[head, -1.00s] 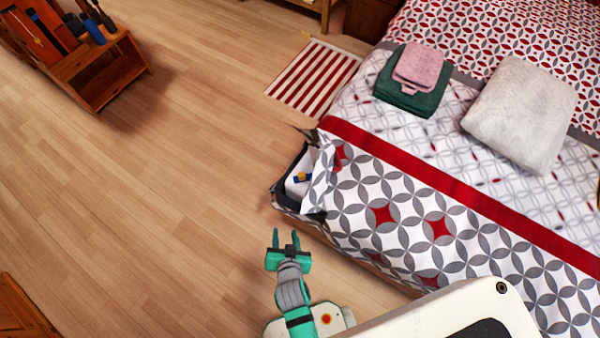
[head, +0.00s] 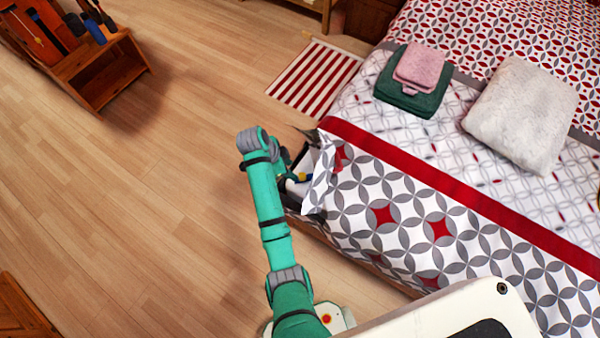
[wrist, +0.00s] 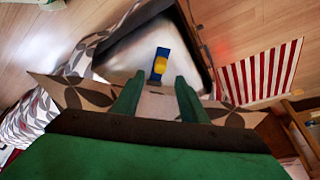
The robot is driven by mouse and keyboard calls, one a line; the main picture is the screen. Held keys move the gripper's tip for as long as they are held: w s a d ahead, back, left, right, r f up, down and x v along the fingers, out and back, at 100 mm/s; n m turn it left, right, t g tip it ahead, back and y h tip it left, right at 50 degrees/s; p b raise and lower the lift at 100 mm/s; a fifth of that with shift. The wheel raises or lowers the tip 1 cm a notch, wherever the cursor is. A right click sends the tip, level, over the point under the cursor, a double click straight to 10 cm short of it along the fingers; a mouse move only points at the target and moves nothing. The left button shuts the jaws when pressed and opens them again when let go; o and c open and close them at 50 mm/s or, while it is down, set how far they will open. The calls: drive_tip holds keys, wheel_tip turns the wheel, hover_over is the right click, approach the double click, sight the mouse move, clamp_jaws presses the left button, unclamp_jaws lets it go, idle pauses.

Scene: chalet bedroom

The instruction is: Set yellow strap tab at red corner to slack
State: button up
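The yellow strap tab (wrist: 160,64) sits on a small blue piece (wrist: 163,52) against a white surface inside the opened bed corner. A bit of the yellow tab (head: 303,177) also shows in the head view, beside my arm. My gripper (wrist: 160,79) is open and empty in the wrist view, its two green fingers pointing at the tab, which appears between and just beyond the fingertips. I cannot tell whether they touch. In the head view my gripper is mostly hidden behind my wrist at the bed corner.
The patterned bedspread (head: 400,218) with a red band (head: 440,180) is folded back at this corner. A dark-edged frame surrounds the white surface. A striped rug (head: 315,78) and a wooden rack (head: 110,70) stand clear. Wooden floor left of the bed is free.

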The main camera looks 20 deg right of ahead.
sight(302, 174)
drive_tip(key=shift+m+g, duration=0.4)
drive_tip(key=shift+m, duration=0.1)
drive_tip(key=x, duration=0.5)
drive_tip(key=w+d+x, duration=0.1)
drive_tip(key=x, duration=0.2)
drive_tip(key=shift+d+f, duration=0.1)
drive_tip(key=shift+f, duration=0.1)
clamp_jaws()
